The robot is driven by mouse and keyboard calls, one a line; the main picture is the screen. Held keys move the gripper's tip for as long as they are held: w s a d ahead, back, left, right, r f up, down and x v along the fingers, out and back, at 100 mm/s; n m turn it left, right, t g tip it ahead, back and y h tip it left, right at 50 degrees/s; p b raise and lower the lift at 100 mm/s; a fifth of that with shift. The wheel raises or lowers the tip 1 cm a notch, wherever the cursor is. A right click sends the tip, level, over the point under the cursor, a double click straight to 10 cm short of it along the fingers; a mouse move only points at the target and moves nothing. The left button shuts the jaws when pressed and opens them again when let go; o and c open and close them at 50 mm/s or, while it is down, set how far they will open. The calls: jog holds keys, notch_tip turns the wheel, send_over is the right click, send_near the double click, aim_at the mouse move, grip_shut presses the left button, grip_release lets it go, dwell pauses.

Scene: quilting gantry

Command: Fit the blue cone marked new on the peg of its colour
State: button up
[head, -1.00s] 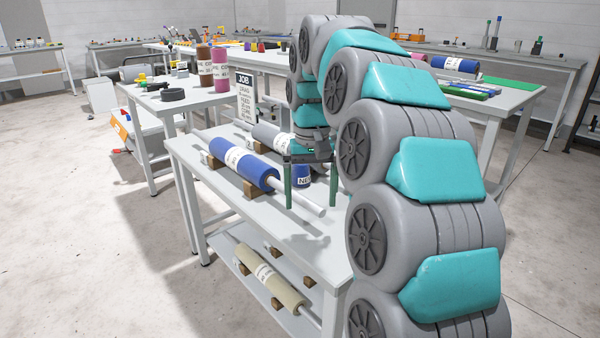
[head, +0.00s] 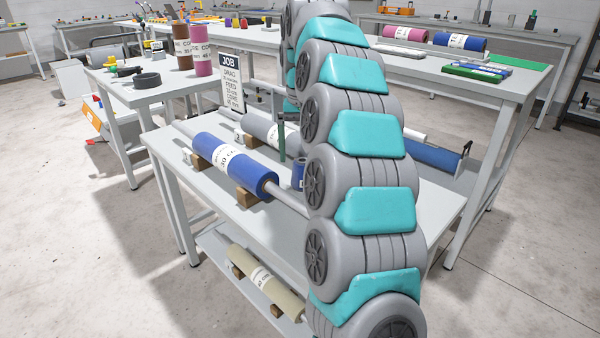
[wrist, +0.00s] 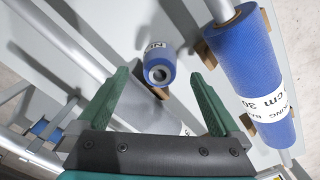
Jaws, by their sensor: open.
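The blue cone (wrist: 163,58) stands between and just beyond my fingertips in the wrist view. Its round end with a dark centre hole faces the camera, and part of a white label with letters, read as NEW, shows on its side. In the head view a small part of the cone (head: 298,174) shows beside my arm. My gripper (wrist: 160,76) is open, with a green finger on each side and nothing held. In the head view my arm hides most of it. I cannot make out a blue peg.
A large blue roll (head: 232,163) lies on wooden blocks on the table, also along the right of the wrist view (wrist: 240,70). A grey roll (head: 262,130) lies behind it. A JOB sign (head: 232,84) stands at the table's back. A beige roll (head: 258,270) is on the lower shelf.

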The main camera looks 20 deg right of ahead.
aim_at(302, 171)
jog(key=shift+f, duration=3.05)
jog(key=shift+w, duration=0.1)
grip_shut()
jog(key=shift+r, duration=0.1)
jog(key=shift+r, duration=1.65)
jog(key=s+d, duration=0.1)
jog(key=s, duration=0.4)
jog(key=s+d+r+b, duration=0.1)
jog(key=s, duration=0.4)
jog(key=s+d+b, duration=0.1)
jog(key=s, duration=0.4)
jog(key=shift+s+r, duration=0.25)
jog(key=shift+s, duration=0.15)
